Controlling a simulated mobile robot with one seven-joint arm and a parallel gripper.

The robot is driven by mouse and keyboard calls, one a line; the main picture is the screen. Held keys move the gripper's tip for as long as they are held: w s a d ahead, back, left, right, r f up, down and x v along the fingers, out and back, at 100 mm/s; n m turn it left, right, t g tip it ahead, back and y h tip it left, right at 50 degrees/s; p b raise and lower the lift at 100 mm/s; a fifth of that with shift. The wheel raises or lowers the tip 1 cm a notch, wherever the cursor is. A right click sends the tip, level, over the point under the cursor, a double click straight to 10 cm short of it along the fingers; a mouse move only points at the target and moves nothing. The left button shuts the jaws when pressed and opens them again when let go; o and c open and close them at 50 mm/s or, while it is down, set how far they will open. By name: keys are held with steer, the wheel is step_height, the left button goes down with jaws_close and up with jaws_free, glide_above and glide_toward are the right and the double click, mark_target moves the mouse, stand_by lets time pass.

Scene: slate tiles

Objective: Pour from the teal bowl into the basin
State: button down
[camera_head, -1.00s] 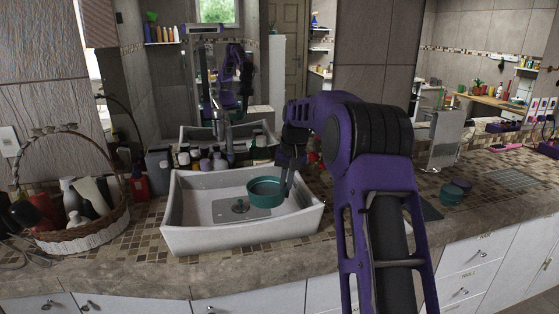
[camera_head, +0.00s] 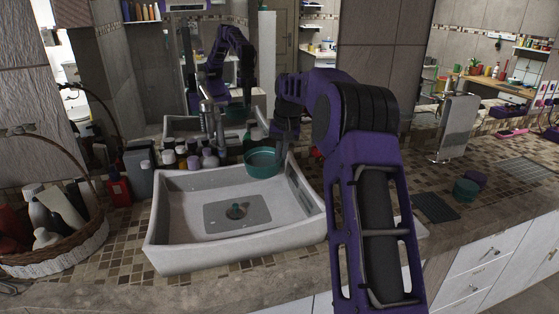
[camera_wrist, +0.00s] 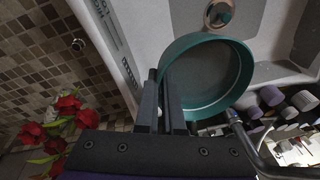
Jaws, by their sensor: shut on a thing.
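The teal bowl (camera_head: 263,163) is round and shallow. My gripper (camera_head: 287,146) is shut on its right side, and it is held up at the back right of the basin. The white rectangular basin (camera_head: 240,255) sits on the counter with a round drain in its floor. In the wrist view my two fingers (camera_wrist: 172,105) are closed at the wall of the bowl (camera_wrist: 232,95). The bowl looks about level there, over the basin (camera_wrist: 190,14). I see no clear contents inside the bowl and no stream falling from it.
Several bottles and jars (camera_head: 192,160) stand behind the basin by the tap (camera_head: 209,118). A basket of bottles (camera_head: 60,250) is at left.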

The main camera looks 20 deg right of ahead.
steer(key=shift+s+a+r+t+h, duration=0.1)
steer(key=shift+a+r+t+h, duration=0.1)
steer(key=shift+r+t+h, duration=1.25)
steer(key=shift+s+a+r+n+t+h, duration=0.15)
steer(key=shift+s+a+r+t+h, duration=0.1)
steer(key=shift+r+t+h, duration=0.35)
steer(key=shift+s+a+r+n+t+h, duration=0.15)
steer(key=shift+a+r+t+h, duration=0.05)
steer(key=shift+r+t+h, duration=0.3)
steer(key=shift+b, duration=0.75)
steer(key=shift+s+a+r+t+h+b, duration=0.3)
steer(key=shift+t+h+b, duration=0.3)
steer(key=shift+b, duration=1.9)
steer(key=shift+s+a+r+t+h+b, duration=0.2)
steer(key=shift+t+h+b, duration=0.35)
steer(key=shift+b, duration=1.95)
steer(key=shift+s, duration=0.1)
steer(key=shift+s+a+r+n+t+h, duration=0.2)
steer(key=shift+s+a+n+t+h, duration=0.15)
steer(key=shift+t, duration=0.45)
steer(key=s+a+p, duration=0.1)
steer(key=p, duration=0.4)
steer(key=s+a+r+g+p, duration=0.1)
steer(key=p, duration=0.5)
steer(key=shift+s+a, duration=0.1)
